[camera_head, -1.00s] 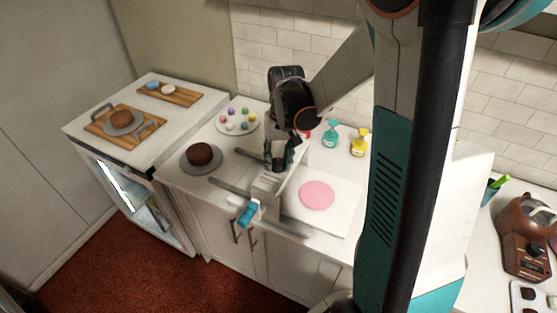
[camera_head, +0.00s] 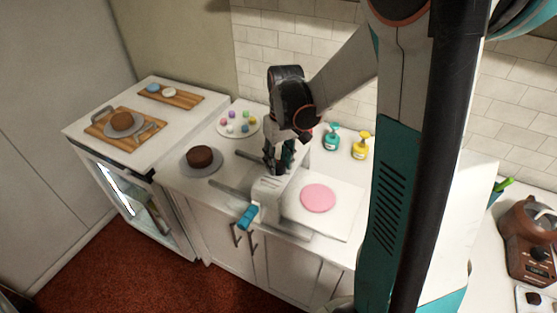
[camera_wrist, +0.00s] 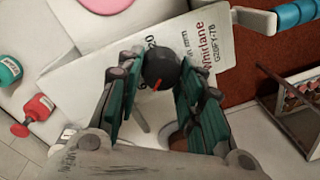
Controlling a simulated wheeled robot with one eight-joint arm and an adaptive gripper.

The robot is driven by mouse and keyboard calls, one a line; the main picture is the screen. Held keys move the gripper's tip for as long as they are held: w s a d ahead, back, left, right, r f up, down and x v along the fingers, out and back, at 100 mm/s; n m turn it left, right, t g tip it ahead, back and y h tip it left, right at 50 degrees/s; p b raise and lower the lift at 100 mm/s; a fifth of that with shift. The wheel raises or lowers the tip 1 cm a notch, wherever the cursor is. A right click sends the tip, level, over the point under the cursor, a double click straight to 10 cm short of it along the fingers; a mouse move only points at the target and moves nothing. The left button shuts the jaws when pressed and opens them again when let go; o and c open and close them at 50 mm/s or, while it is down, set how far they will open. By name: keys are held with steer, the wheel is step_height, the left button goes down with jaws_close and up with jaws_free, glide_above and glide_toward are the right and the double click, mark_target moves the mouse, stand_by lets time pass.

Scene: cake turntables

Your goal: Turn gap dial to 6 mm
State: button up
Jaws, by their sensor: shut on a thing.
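The gap dial (camera_wrist: 161,69) is a round black knob with a red pointer mark on a white sheeter's labelled top face. In the wrist view, the pointer slants toward the lower left. My gripper (camera_wrist: 158,88) has its green-padded fingers on either side of the dial, shut on it. The sheeter (camera_head: 269,186) shows in the head view with its blue crank handle (camera_head: 247,217) at the front. There my gripper (camera_head: 277,168) points down at the sheeter's rear end, and the dial is hidden. A "20" and "mm" print show near the dial; finer scale marks are unreadable.
A pink disc (camera_head: 318,197) lies right of the sheeter. A teal bottle (camera_head: 331,141) and a yellow bottle (camera_head: 361,147) stand behind it. A brown cake (camera_head: 199,157) sits to the left, with a plate of coloured balls (camera_head: 258,129) farther back.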

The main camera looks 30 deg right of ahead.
mark_target(281, 162)
steer(key=o, duration=1.1)
steer(key=shift+c, duration=0.2)
steer(key=shift+r, duration=0.1)
step_height(281, 162, up, 12)
steer(key=shift+d, duration=0.45)
